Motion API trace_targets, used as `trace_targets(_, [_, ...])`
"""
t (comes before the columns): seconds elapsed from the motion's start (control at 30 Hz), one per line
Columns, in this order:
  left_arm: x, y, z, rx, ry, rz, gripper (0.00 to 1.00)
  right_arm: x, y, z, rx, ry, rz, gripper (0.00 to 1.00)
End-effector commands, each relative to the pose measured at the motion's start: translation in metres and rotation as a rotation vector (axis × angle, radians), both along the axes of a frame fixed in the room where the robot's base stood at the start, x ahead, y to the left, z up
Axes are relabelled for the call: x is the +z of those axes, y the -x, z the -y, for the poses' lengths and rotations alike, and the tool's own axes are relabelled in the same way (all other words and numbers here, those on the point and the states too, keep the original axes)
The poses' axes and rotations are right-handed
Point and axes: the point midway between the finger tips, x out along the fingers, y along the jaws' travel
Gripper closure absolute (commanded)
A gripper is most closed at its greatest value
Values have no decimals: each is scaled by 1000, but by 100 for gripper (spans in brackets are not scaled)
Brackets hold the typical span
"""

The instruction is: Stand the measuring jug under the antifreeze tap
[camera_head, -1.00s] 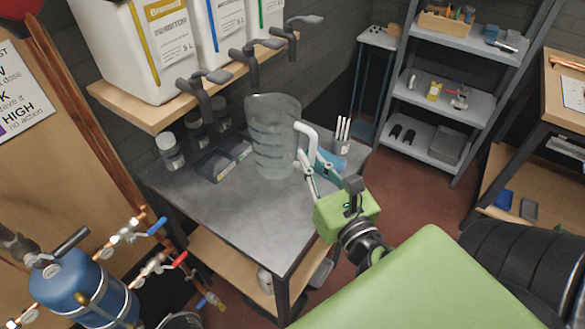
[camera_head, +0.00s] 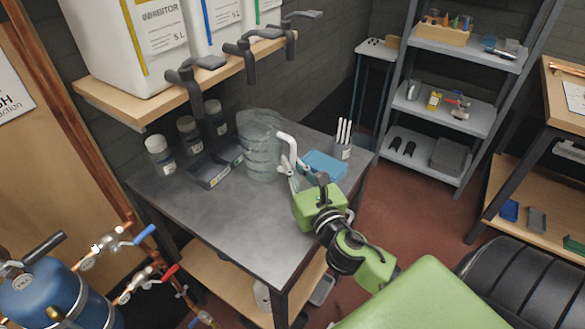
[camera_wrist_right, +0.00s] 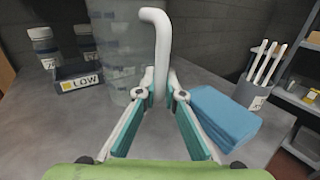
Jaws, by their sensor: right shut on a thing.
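The clear measuring jug (camera_head: 259,150) with a white handle is upright at the back of the grey bench (camera_head: 225,215). My right gripper (camera_head: 290,172) is shut on its handle. The handle also rises between the fingers in the right wrist view (camera_wrist_right: 158,60). I cannot tell whether the jug's base touches the bench. Three dark taps hang from the shelf above: left (camera_head: 195,88), middle (camera_head: 247,62) and right (camera_head: 291,36). The jug appears below the middle tap in the picture. The left container (camera_head: 150,45) reads INHIBITOR; the other labels are too small to read. My left gripper is out of view.
A dark tray (camera_head: 216,168) and several lidded bottles (camera_head: 160,155) stand left of the jug. A blue cloth (camera_head: 325,166) and a pot of white sticks (camera_head: 343,145) stand right. The shelf edge (camera_head: 150,110) overhangs the bench. The bench front is clear.

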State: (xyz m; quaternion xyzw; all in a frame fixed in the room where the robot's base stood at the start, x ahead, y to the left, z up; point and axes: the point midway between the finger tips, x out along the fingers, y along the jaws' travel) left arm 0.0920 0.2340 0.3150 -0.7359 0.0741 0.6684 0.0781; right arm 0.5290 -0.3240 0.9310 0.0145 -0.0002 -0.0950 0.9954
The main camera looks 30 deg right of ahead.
Motion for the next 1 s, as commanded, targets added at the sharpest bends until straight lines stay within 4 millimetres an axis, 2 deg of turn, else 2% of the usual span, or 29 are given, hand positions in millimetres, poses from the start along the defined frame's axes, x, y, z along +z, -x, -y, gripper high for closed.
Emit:
trace_targets(0.03, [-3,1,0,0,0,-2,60,-6,0,0,0,-1,1,100])
trace_targets(0.37, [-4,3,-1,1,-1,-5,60,-8,0,0,1,0,2,100])
trace_targets(0.4, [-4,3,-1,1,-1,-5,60,-8,0,0,1,0,1,86])
trace_targets(0.47, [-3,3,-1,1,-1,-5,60,-8,0,0,1,0,1,74])
trace_targets(1.0, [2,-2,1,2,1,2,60,-4,-4,4,3,2,0,74])
